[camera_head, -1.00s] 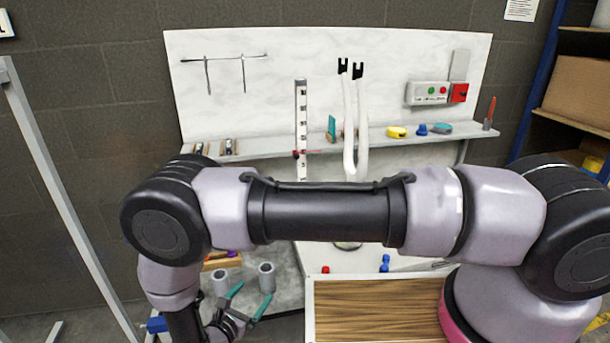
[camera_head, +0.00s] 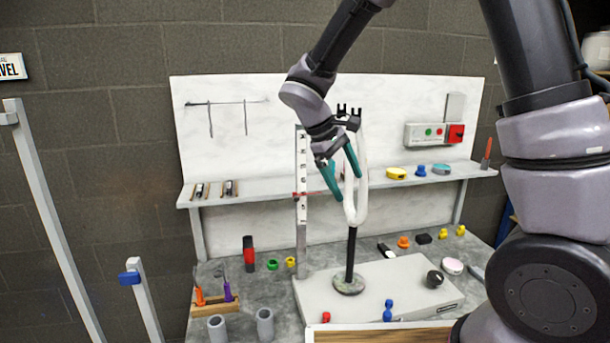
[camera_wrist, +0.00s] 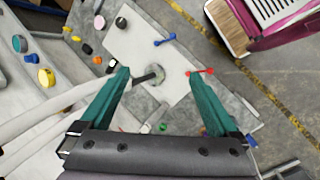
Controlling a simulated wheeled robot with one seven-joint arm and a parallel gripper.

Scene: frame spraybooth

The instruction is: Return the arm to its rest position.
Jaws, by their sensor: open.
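My gripper (camera_head: 340,175) is in the middle of the head view, raised in front of the white frame (camera_head: 361,190) on its black post. Its two teal fingers point downward and are apart, with nothing seen held between them. In the wrist view my gripper (camera_wrist: 160,78) also shows two spread teal fingers, with the post's round base (camera_wrist: 157,71) visible between and beyond them. The white tubes of the frame (camera_wrist: 45,122) pass at the left of that view. In the head view the gripper overlaps part of the frame; I cannot tell whether they touch.
The bench (camera_head: 215,273) holds a tool rack (camera_head: 214,300), two grey cups (camera_head: 265,325) and several small coloured parts. A ruled upright (camera_head: 301,230) stands left of the frame. The back shelf (camera_head: 260,189) carries small items.

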